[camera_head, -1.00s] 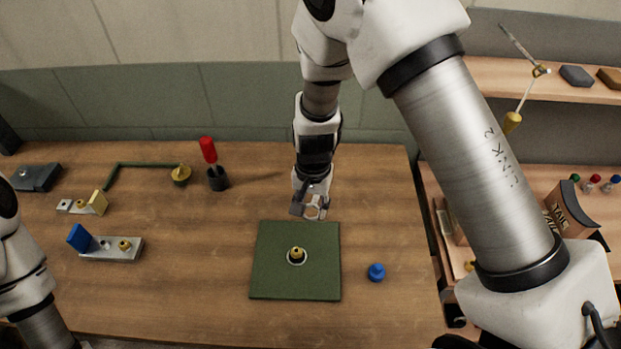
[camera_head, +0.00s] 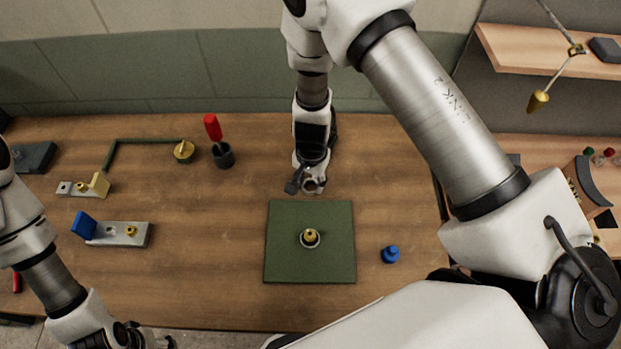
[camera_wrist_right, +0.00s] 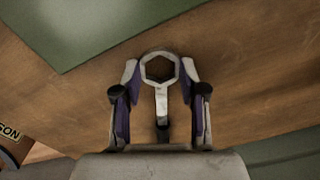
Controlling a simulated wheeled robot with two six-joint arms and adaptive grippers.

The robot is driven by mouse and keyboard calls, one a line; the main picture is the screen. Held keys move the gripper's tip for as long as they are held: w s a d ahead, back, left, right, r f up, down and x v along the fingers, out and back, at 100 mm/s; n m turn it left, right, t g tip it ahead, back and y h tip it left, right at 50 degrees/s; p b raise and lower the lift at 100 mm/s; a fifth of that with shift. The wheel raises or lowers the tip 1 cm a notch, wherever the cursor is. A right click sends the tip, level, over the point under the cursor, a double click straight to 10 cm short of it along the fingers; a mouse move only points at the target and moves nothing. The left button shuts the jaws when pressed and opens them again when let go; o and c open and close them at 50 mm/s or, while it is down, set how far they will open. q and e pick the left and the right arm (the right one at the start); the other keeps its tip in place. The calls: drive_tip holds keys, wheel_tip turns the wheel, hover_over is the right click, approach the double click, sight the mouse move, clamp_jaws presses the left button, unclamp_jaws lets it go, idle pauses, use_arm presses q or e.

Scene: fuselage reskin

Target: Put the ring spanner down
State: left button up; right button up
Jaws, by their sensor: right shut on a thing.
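The ring spanner (camera_wrist_right: 162,95) is metal with a hexagonal opening in its ring. It lies between the fingers of my right gripper (camera_wrist_right: 160,103), which is shut on it. In the head view the right gripper (camera_head: 308,186) and the spanner's ring (camera_head: 314,186) are just behind the back edge of the green mat (camera_head: 285,265). The wrist view shows wood behind the spanner; its height above the table is hard to tell. My left gripper (camera_head: 135,336) is at the bottom left edge, partly cut off; its fingers are unclear.
A brass piece in a pale ring (camera_head: 310,238) sits on the mat. A blue knob (camera_head: 390,255) stands right of it. A dark cup with a red-handled tool (camera_head: 222,155) is back left. Metal brackets (camera_head: 120,234) lie left. Bare wood (camera_head: 215,270) is left of the mat.

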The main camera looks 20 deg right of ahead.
drive_tip(key=shift+s, duration=0.15)
drive_tip(key=shift+s, duration=0.1)
drive_tip(key=o, duration=1.2)
drive_tip(key=shift+c, duration=0.2)
drive_tip(key=shift+f, duration=0.1)
drive_tip(key=shift+r, duration=0.45)
wheel_tip(320, 180, up, 12)
drive_tip(key=b, duration=0.1)
drive_tip(key=shift+f, duration=0.2)
drive_tip(key=shift+d, duration=0.1)
